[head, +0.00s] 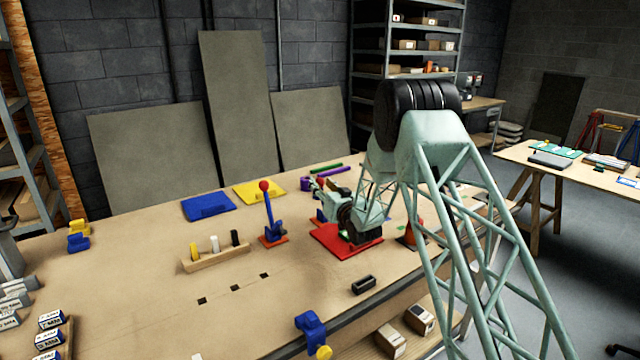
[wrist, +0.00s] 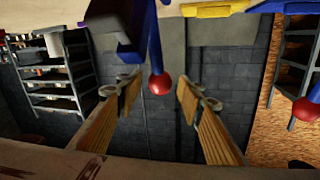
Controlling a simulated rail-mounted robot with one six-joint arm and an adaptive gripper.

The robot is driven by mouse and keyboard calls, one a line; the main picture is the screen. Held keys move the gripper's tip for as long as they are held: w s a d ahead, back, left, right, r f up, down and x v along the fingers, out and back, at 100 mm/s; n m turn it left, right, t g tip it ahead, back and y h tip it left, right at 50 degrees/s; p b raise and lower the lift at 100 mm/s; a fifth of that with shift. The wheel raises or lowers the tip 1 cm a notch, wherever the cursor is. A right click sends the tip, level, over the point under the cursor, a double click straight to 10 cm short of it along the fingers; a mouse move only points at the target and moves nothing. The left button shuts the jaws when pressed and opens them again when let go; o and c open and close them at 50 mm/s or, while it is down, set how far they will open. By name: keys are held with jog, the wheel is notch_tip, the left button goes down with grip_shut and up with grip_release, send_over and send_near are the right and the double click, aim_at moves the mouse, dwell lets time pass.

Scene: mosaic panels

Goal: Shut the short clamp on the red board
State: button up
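The red board (head: 330,241) lies on the workbench in the head view, partly under my gripper (head: 318,185). In the wrist view, which looks upside down, a blue clamp lever (wrist: 154,45) ends in a red ball (wrist: 160,85). A dark blue clamp body (wrist: 130,50) is beside it. The ball appears between the tips of my gripper (wrist: 158,85), with a gap on each side. The wooden-looking finger pads are apart. My arm hides most of this clamp in the head view. Whether the fingers are level with the ball in depth, I cannot tell.
A taller blue clamp (head: 270,222) with a red ball stands upright on an orange base, left of the red board. A blue board (head: 208,206) and a yellow board (head: 259,191) lie behind. A wooden peg block (head: 214,258) is at left.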

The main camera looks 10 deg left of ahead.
jog(key=shift+x, duration=0.95)
jog(key=shift+c, duration=0.4)
jog(key=c, duration=1.1)
